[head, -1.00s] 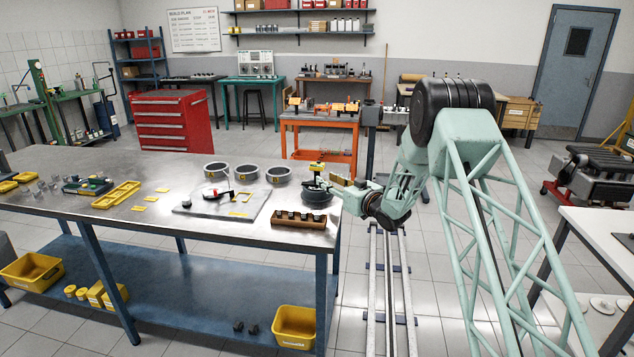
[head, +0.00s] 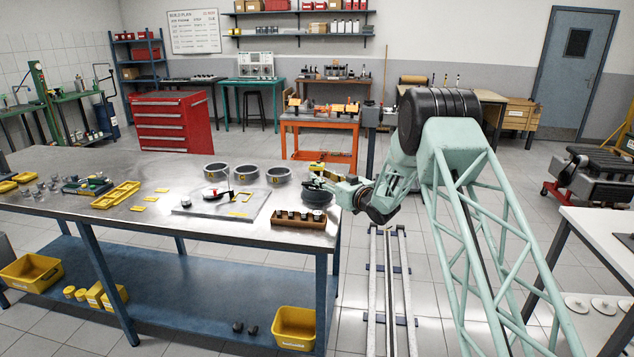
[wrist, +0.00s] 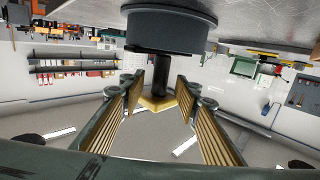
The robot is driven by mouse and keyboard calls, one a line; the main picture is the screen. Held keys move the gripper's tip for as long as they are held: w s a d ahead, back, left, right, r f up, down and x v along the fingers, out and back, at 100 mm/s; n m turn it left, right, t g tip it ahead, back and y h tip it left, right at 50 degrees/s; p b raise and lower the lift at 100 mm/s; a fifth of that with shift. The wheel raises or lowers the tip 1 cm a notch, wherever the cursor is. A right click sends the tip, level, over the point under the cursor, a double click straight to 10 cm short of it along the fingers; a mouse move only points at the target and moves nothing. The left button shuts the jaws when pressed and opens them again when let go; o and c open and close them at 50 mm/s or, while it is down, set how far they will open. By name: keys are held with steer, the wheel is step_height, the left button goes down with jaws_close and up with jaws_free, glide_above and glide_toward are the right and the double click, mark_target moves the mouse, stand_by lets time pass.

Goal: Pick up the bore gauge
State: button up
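A dark round base (head: 316,197) stands near the right end of the metal bench. In the wrist view, where the bench is at the top, this base (wrist: 168,30) carries a black stem with a yellow end, which looks like the bore gauge (wrist: 157,102).
A brown block with several dark pieces (head: 299,219) lies close in front of the base. Several grey rings (head: 248,173) stand to its left, and a flat plate (head: 205,206) with small parts lies nearby. An orange cart (head: 318,125) stands behind the bench.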

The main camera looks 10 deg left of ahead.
mark_target(317, 164)
steer(key=shift+x, duration=1.65)
steer(key=shift+c, duration=0.9)
steer(key=c, duration=0.8)
jaws_close()
steer(key=shift+r, duration=0.15)
steer(key=shift+r+p, duration=0.3)
steer(key=shift+r, duration=1.35)
steer(key=s+a+p+v, duration=0.2)
steer(key=v, duration=1.3)
steer(key=shift+s+r, duration=0.3)
steer(key=shift+r, duration=0.05)
steer(key=shift+d, duration=0.15)
steer(key=shift+r, duration=0.5)
